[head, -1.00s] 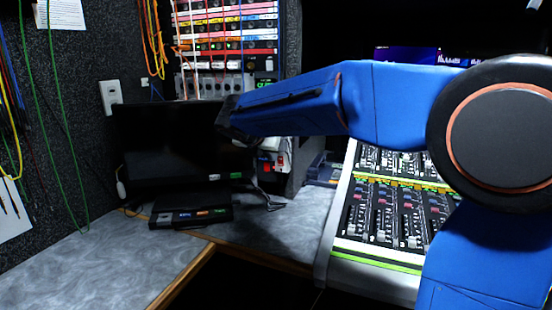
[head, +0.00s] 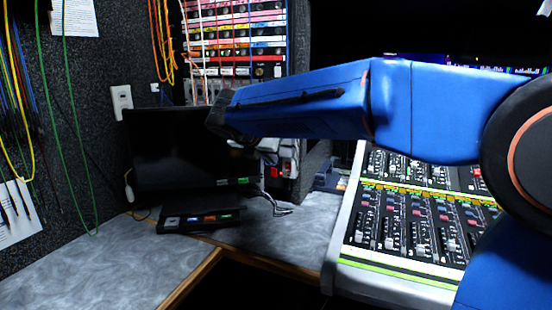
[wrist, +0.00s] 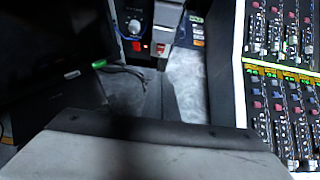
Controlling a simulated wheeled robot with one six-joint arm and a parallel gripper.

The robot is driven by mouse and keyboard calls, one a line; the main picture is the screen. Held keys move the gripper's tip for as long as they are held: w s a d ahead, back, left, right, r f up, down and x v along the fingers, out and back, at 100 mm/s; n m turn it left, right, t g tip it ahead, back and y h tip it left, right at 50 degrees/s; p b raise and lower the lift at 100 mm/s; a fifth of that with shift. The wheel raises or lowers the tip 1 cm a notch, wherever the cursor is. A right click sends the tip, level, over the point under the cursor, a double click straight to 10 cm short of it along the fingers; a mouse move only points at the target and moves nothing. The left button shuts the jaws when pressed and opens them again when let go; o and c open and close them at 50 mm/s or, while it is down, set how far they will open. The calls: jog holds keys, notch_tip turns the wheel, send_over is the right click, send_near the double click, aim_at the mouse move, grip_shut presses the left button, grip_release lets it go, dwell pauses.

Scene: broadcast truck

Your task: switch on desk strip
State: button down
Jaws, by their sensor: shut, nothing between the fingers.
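A small unit with a lit red switch (head: 287,169) stands at the back of the desk, right of the dark monitor; I take it for the desk strip. I cannot tell which belongs to the strip. My gripper (wrist: 150,132) fills the bottom of the wrist view, shut and empty, apart from the switches. In the head view my arm's end hangs before the monitor and hides part of the area left of the switch.
A dark monitor (head: 180,150) and a black box with lit keys (head: 200,220) stand on the grey desk (head: 130,270). Loose cables (head: 278,208) lie right of them. A mixing console (head: 415,215) is at right. A patch rack (head: 235,45) rises behind; cables hang at left.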

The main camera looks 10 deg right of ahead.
jog(key=shift+s+a+f, duration=0.1)
jog(key=shift+s+f, duration=0.05)
jog(key=shift+f, duration=0.05)
send_near(288, 166)
jog(key=shift+x, duration=2.8)
